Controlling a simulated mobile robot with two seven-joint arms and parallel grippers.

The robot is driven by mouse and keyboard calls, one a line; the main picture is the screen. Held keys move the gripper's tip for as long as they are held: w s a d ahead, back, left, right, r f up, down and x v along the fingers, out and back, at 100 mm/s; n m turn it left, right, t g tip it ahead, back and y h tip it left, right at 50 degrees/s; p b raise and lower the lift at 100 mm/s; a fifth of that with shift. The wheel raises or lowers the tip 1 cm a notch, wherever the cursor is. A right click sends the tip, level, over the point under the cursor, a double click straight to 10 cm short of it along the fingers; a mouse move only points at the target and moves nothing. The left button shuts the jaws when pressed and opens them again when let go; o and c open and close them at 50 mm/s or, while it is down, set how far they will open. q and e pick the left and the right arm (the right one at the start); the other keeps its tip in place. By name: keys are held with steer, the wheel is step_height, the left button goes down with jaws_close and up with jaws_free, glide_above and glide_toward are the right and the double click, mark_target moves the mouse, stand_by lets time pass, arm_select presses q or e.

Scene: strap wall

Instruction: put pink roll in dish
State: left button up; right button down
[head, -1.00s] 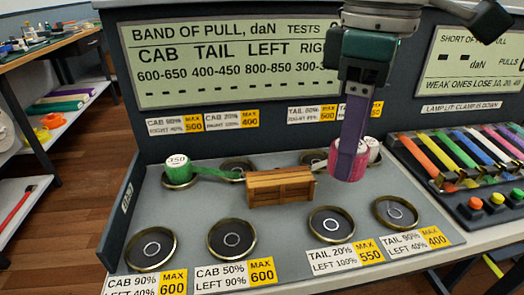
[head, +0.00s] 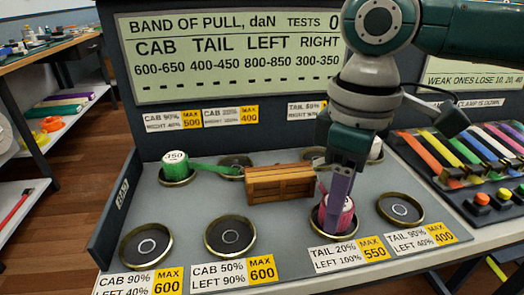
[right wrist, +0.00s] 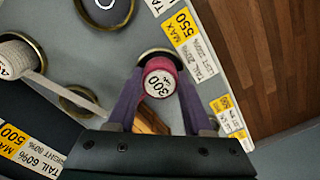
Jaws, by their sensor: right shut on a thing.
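The pink roll (head: 346,219), marked 300 on its white top (right wrist: 158,84), is upright between the purple fingers of my right gripper (head: 337,205). The right gripper is shut on it. The roll is at the brass-rimmed dish (head: 314,226) behind the TAIL 20% LEFT 100% label, and covers much of it. Part of that dish's rim also shows past the roll in the right wrist view (right wrist: 150,52). I cannot tell whether the roll touches the dish floor. My left gripper is not in view.
A wooden block (head: 280,185) stands just left of the gripper. A green roll (head: 174,165) with its strap sits in a back-left dish. A white roll (head: 376,149) is behind my arm. The dishes at front left (head: 230,236) and right (head: 400,208) are empty.

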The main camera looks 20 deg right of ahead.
steer(key=shift+c, duration=1.5)
jaws_free()
steer(key=shift+f, duration=0.1)
step_height(320, 180, up, 12)
steer(key=p, duration=0.3)
steer(key=s+a+f, duration=0.1)
steer(key=a+f, duration=0.1)
steer(key=a, duration=0.1)
steer(key=s+a+f+t+y, duration=0.1)
steer(key=s+a+f, duration=0.1)
steer(key=a, duration=0.1)
steer(key=s+a+f+n+y, duration=0.1)
steer(key=a+f, duration=0.2)
steer(key=shift+s+a+f, duration=0.1)
steer(key=shift+s, duration=0.15)
steer(key=s+d+f+m+t+h, duration=0.1)
steer(key=s+d+f+m, duration=0.1)
steer(key=s, duration=0.3)
steer(key=s+d+f+m+t, duration=0.1)
steer(key=s+d+f+m, duration=0.1)
steer(key=s+d+m, duration=0.2)
steer(key=shift+s+f+t+h, duration=0.3)
steer(key=shift+s+f+h, duration=0.1)
steer(key=shift+s, duration=0.85)
